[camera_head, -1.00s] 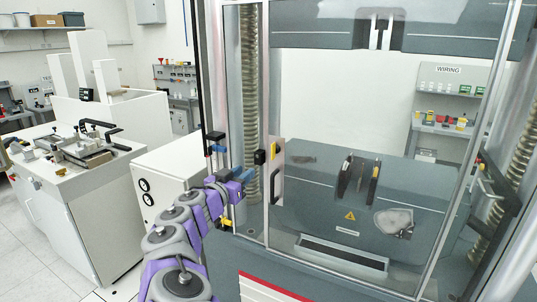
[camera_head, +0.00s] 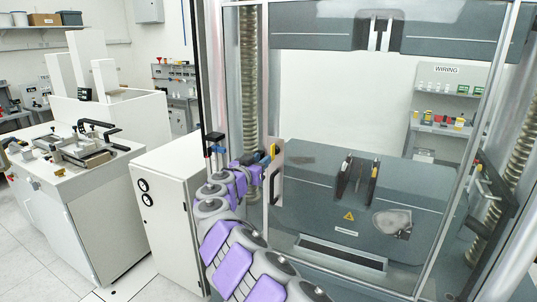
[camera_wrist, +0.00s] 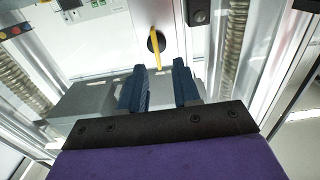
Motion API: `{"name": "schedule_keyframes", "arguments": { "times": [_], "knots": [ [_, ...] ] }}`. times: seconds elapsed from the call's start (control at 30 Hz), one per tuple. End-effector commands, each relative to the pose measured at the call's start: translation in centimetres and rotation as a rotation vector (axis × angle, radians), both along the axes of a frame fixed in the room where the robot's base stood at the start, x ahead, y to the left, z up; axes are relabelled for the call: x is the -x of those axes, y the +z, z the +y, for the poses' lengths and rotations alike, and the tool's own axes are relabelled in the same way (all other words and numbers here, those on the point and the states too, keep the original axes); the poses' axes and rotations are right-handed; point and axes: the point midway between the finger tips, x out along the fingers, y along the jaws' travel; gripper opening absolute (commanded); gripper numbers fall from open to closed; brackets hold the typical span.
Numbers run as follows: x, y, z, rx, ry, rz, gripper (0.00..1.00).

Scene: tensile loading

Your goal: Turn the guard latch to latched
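The guard latch is a yellow lever (camera_wrist: 157,50) on a round black hub in the wrist view, standing nearly upright in the picture. In the head view the yellow lever (camera_head: 273,151) shows at the left edge of the guard door. My gripper (camera_wrist: 159,66) is open, with one dark blue finger on each side of the lever's line. The lever's near end reaches about level with the fingertips, with a gap on both sides. In the head view my gripper (camera_head: 265,160) is at the door's edge, and my arm partly hides the door frame below it.
The clear guard door has a handle (camera_head: 275,190) just below the latch. A black block (camera_wrist: 199,12) sits on the frame right of the latch. A white cabinet (camera_head: 165,215) stands left of my arm. Machine grips (camera_head: 358,180) stand behind the door.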

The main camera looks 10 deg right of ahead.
Motion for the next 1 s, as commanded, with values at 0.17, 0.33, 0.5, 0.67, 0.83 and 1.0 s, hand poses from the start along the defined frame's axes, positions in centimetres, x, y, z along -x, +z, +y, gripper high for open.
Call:
{"name": "schedule_keyframes", "arguments": {
  "times": [0.17, 0.33, 0.5, 0.67, 0.83, 1.0],
  "knots": [
    [-1.3, 0.0, -0.9, -0.007, 0.004, -0.001, 0.32],
    [-2.5, -0.1, -1.9, -0.006, 0.001, 0.0, 0.32],
    [-3.6, 0.0, -2.3, -0.006, 0.006, 0.0, 0.32],
    [-4.3, 0.2, -3.0, -0.004, 0.004, -0.003, 0.32],
    [-4.7, 0.1, -3.4, -0.002, 0.002, -0.001, 0.32],
    [-4.8, 0.1, -3.5, 0.0, 0.001, -0.001, 0.32]
  ]
}}
